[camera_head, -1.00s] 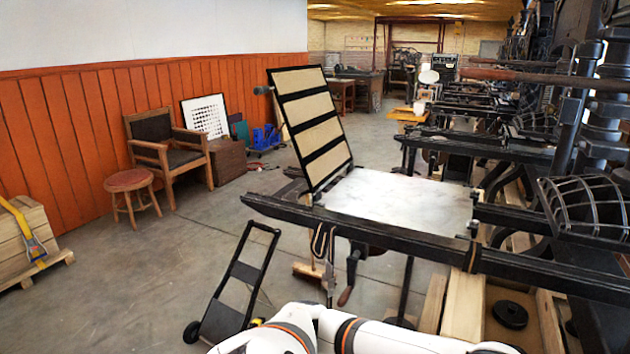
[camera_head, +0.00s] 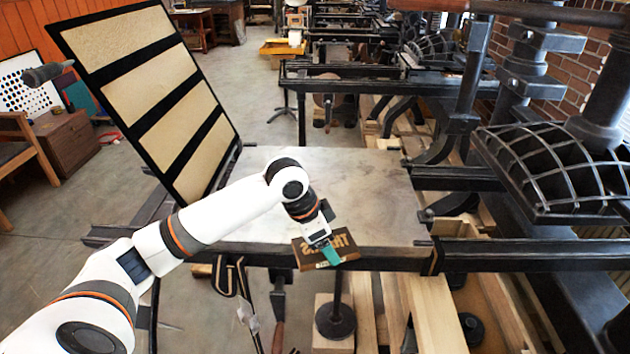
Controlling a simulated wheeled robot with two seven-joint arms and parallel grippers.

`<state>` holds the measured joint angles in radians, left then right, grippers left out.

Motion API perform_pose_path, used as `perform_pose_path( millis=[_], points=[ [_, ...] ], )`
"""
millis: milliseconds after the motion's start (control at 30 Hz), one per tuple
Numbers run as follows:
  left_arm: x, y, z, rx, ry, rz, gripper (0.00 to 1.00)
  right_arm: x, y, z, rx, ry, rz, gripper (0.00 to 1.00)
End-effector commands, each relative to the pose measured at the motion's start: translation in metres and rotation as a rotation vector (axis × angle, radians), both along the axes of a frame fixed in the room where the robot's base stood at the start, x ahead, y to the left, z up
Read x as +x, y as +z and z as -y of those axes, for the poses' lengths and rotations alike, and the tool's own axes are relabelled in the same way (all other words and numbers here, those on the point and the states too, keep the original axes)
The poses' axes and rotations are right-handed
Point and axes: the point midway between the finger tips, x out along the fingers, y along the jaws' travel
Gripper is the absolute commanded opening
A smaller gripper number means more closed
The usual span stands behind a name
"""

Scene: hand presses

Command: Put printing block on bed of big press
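The printing block (camera_head: 343,240) is a small brown plate with pale raised letters. My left gripper (camera_head: 328,249) is at the block's near side, with a teal fingertip against it, and appears to hold it. The block is over or at the near edge of the press bed (camera_head: 385,188), a flat grey-white slab; I cannot tell whether it touches the bed. The big press's tympan frame (camera_head: 160,90), black with tan panels, stands tilted open at the bed's left end. My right gripper is not in view.
The black press rail (camera_head: 540,254) runs along the near side of the bed. A dark platen with ribs (camera_head: 560,170) stands to the right. Most of the bed's far and right part is bare. Wooden beams (camera_head: 435,315) lie on the floor below.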

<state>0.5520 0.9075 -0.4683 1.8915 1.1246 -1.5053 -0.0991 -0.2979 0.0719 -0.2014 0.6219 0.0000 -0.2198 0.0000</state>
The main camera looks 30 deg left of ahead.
Motion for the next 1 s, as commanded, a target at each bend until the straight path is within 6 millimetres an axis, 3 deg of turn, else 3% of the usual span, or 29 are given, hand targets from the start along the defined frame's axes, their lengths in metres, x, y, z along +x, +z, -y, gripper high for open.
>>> perform_pose_path(
  millis=[33,200,467,567,800,1000],
  points=[
    [0.016,0.014,-0.018,-0.002,-0.043,0.005,0.40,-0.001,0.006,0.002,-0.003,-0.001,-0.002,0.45],
    [0.050,0.043,-0.065,-0.003,-0.208,0.008,0.40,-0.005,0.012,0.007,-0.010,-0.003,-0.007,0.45],
    [0.068,0.064,-0.100,0.000,-0.333,0.004,0.40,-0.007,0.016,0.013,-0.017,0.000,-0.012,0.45],
    [0.069,0.056,-0.103,0.000,-0.345,0.000,0.40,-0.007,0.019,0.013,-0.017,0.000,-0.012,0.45],
    [0.068,0.014,-0.103,0.003,-0.344,0.000,0.40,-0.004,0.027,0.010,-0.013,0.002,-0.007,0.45],
    [0.068,-0.002,-0.103,0.004,-0.343,0.002,0.40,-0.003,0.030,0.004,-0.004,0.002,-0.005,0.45]
  ],
)
